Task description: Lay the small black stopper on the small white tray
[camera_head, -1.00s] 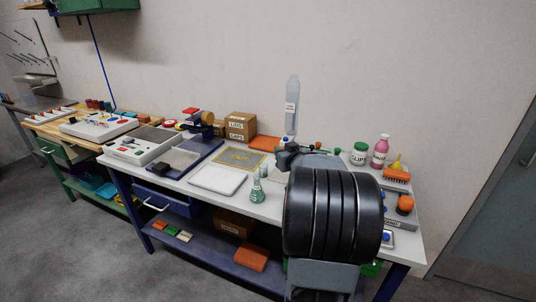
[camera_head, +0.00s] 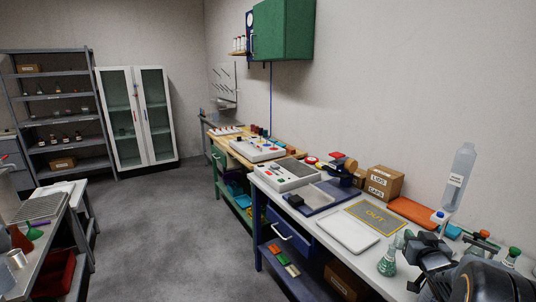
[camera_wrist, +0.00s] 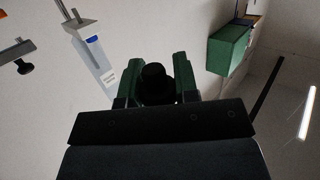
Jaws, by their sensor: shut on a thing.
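The small black stopper (camera_wrist: 155,82) is between the green fingers of my gripper (camera_wrist: 157,76) in the wrist view. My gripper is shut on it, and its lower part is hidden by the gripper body. A white tray (camera_head: 348,233) lies flat and empty on the bench in the head view. My arm is at the lower right of that view, to the right of the tray and apart from it. The fingers and the stopper cannot be made out there.
A conical flask (camera_head: 387,264) stands between the tray and my arm. A yellow-bordered OUT mat (camera_head: 374,216) lies behind the tray. Cardboard boxes (camera_head: 384,184) and a blue-based device (camera_head: 318,198) are further left.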

